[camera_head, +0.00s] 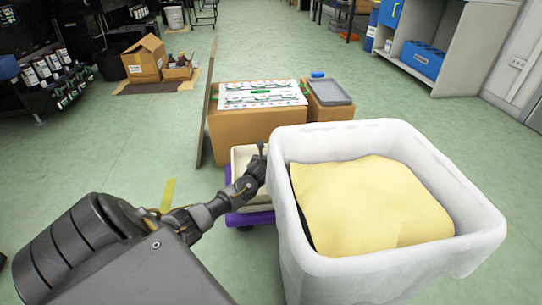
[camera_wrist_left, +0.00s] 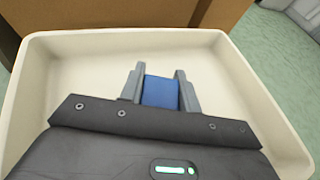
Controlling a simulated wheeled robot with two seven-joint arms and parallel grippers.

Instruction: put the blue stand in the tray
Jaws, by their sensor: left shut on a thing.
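My left gripper (camera_head: 260,152) is over the cream tray (camera_head: 238,158), beside the big white bin. In the left wrist view its two grey fingers (camera_wrist_left: 160,88) are shut on the blue stand (camera_wrist_left: 161,93). The stand shows as a plain blue block between the fingers, with its lower part hidden by my gripper body. The cream tray (camera_wrist_left: 95,43) surrounds it in that view, its floor bare around the fingers. I cannot tell whether the stand touches the tray floor. The stand cannot be made out in the head view. My right gripper is not in view.
The white bin (camera_head: 378,136) with yellow lining stands close at the right. A cardboard box (camera_head: 240,130) carrying a printed sheet stands behind the tray. A grey shallow tray (camera_head: 328,91) and a small blue object (camera_head: 318,75) are on another box. A purple cart (camera_head: 250,218) is under the cream tray.

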